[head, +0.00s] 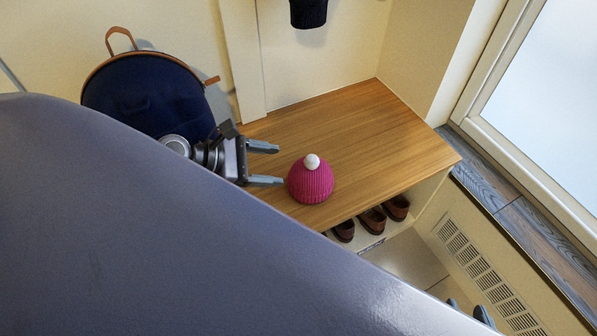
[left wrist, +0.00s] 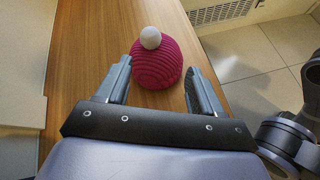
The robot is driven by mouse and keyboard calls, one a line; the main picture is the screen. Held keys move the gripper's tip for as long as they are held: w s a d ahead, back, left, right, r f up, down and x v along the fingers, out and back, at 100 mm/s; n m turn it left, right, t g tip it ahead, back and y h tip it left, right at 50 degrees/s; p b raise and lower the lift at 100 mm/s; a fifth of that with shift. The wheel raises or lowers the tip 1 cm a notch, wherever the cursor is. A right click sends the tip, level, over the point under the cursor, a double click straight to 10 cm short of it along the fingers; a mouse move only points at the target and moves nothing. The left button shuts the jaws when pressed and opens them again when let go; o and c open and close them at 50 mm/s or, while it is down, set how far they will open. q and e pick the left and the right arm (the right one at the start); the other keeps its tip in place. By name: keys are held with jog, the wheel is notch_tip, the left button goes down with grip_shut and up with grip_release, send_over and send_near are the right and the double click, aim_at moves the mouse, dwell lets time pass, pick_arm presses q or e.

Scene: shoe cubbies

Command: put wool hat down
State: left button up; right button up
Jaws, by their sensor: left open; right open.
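The wool hat (head: 311,182) is magenta and ribbed with a white pompom. It sits upright on the wooden bench top (head: 350,125). My left gripper (head: 272,164) is open just to the left of the hat, with its fingers pointing toward it. In the left wrist view the hat (left wrist: 157,65) is beyond and between the open fingertips (left wrist: 158,72), and nothing is gripped. I cannot tell from the views whether a fingertip touches the hat. My right gripper is not seen in the head view.
A dark blue backpack (head: 148,95) with brown trim stands by the wall behind my left arm. Brown shoes (head: 372,220) sit in the cubby under the bench. A dark knitted item (head: 308,12) hangs above. The bench top behind and right of the hat is clear. A window (head: 550,110) is at right.

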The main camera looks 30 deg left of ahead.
pick_arm(q)
jog(key=s+d+f+m, duration=0.1)
jog(key=d+m, duration=0.1)
jog(key=m, duration=0.2)
jog(key=s+d+f+m+y, duration=0.1)
jog(key=d+f+m, duration=0.1)
jog(key=m, duration=0.2)
jog(key=s+d+f+m+y, duration=0.1)
jog(key=s+d+f+m, duration=0.1)
jog(key=m, duration=0.2)
jog(key=shift+d+f, duration=0.1)
jog(key=shift+d, duration=0.25)
jog(key=d+m, duration=0.1)
jog(key=m, duration=0.1)
jog(key=s+d+m+y, duration=0.1)
jog(key=m, duration=0.2)
jog(key=s+d+m, duration=0.1)
jog(key=d+m, duration=0.1)
jog(key=m, duration=0.1)
jog(key=shift+t, duration=0.4)
jog(key=d+r+m, duration=0.1)
jog(key=m, duration=0.1)
jog(key=d+r+m+t, duration=0.1)
jog(key=m, duration=0.2)
jog(key=s+d+r+m+y, duration=0.1)
jog(key=m, duration=0.1)
jog(key=shift+d+m, duration=0.1)
jog(key=shift+m, duration=0.3)
